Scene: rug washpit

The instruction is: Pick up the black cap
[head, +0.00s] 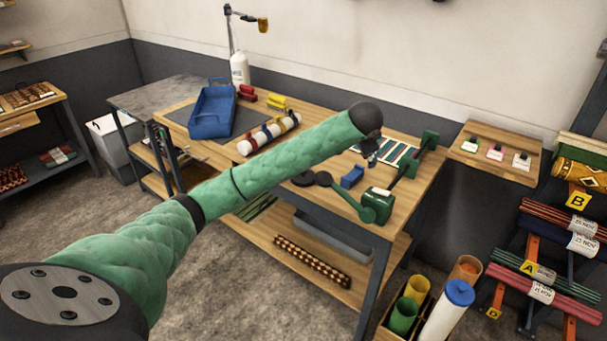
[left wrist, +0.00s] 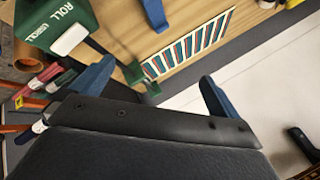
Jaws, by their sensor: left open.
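A small dark round piece (head: 303,179), which looks like the black cap, lies on the wooden workbench (head: 412,205) left of the green roll device (head: 377,206). I cannot make out the cap in the left wrist view. My left gripper (head: 371,158) is above the back right part of the bench, beyond the dark piece and to its right, not touching it. In the left wrist view its blue fingers (left wrist: 155,88) are spread with nothing between them. A striped sample card (left wrist: 188,48) lies below and beyond them. My right gripper is not in view.
A blue block (head: 352,177) lies near the green device. A white roll with coloured straps (head: 269,134) and a blue tray (head: 213,111) occupy the bench's left part. A small wall shelf (head: 495,152) stands right.

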